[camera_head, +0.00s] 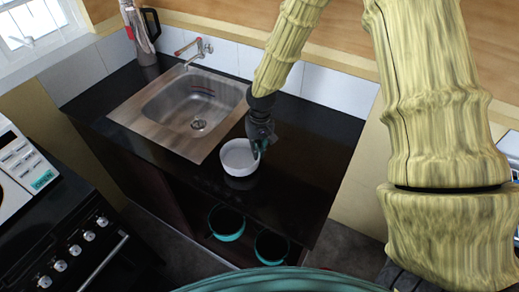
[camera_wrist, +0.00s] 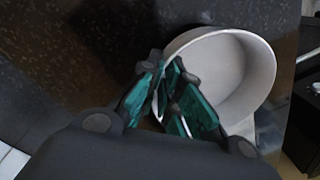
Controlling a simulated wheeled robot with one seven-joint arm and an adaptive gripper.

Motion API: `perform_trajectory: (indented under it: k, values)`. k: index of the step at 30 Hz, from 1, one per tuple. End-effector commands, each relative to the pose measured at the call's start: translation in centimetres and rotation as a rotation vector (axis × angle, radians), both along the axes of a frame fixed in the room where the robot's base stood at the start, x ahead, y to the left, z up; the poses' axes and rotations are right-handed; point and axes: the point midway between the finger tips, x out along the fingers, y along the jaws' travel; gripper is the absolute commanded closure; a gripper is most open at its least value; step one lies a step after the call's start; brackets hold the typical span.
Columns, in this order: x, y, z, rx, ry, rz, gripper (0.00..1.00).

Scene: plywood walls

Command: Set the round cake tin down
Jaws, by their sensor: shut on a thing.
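The round cake tin (camera_head: 236,161) is a pale grey, open-topped round vessel. It is at the front part of the black counter, right of the sink, and looks upright. My gripper (camera_head: 259,149) is at its right side, shut on its wall. In the wrist view my gripper's green-padded fingers (camera_wrist: 172,93) pinch the wall of the tin (camera_wrist: 238,72) at its near left edge, one finger inside and one outside. A pale reflection shows just below the tin on the glossy counter. I cannot tell whether its base touches the surface.
The black counter (camera_head: 300,155) has free room right of the tin. A steel sink (camera_head: 165,112) with a tap (camera_head: 196,50) lies to the left. Two dark teal-rimmed pots (camera_head: 227,222) (camera_head: 271,247) stand on the shelf below. A kettle (camera_head: 151,24) and another appliance (camera_head: 137,30) stand at the back left.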

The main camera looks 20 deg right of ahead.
Motion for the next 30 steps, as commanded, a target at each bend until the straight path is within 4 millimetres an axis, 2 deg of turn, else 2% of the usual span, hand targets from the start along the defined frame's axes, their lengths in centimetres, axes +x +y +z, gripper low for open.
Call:
perform_trajectory:
  k: [4,8,15,19,30]
  values:
    - [-0.2,-0.7,-1.1,0.007,0.001,-0.002,1.0]
    - [0.6,-1.3,-2.3,0.013,0.007,-0.005,1.0]
    - [1.2,-0.8,-2.9,0.01,0.013,0.0,1.0]
    - [1.1,-0.5,-2.8,0.007,0.012,-0.001,0.74]
    - [1.2,-1.2,-2.9,0.013,0.013,-0.001,0.73]
